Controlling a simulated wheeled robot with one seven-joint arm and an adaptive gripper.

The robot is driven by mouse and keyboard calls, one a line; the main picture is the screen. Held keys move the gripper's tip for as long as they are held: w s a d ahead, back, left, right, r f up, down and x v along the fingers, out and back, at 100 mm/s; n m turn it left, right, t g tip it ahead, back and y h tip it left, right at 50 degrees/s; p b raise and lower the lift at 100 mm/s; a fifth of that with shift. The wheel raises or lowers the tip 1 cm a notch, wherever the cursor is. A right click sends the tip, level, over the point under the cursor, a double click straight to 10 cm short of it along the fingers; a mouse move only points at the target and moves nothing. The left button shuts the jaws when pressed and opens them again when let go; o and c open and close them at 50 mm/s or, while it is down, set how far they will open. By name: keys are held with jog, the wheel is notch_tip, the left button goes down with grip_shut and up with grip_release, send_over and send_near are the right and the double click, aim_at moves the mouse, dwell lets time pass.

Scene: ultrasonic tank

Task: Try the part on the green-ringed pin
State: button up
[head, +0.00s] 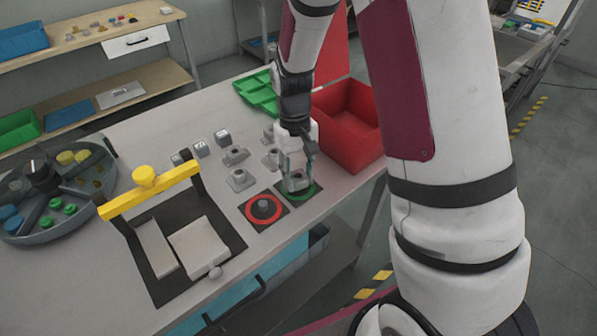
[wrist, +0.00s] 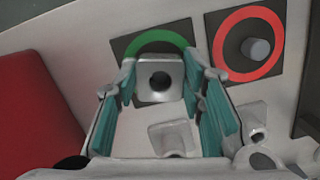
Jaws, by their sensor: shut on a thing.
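My gripper (head: 297,178) is low over the green-ringed pad at the table's right side. In the wrist view its teal-padded fingers (wrist: 161,88) are shut on a grey square part (wrist: 160,93) with a round dark hole. The green ring (wrist: 150,40) shows just beyond the part, and also below the gripper in the head view (head: 309,193). The green-ringed pin itself is hidden, so I cannot tell whether the part is around it. To the side is the red ring (head: 252,216) with its upright grey pin (wrist: 256,48).
Several grey parts (head: 236,155) stand left of the gripper. A red bin (head: 346,139) is close on its right, a green tray (head: 254,97) behind. A fixture with a yellow bar (head: 165,187) and a round compartmented tray (head: 90,208) are farther left.

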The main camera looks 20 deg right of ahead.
aim_at(300, 179)
jog(key=shift+f, duration=0.5)
dwell(0.3)
jog(key=shift+r, duration=0.1)
dwell(1.0)
jog(key=shift+r+p, duration=0.95)
jog(key=shift+r, duration=1.2)
notch_tip(300, 179, up, 4)
jog(key=shift+p, duration=0.8)
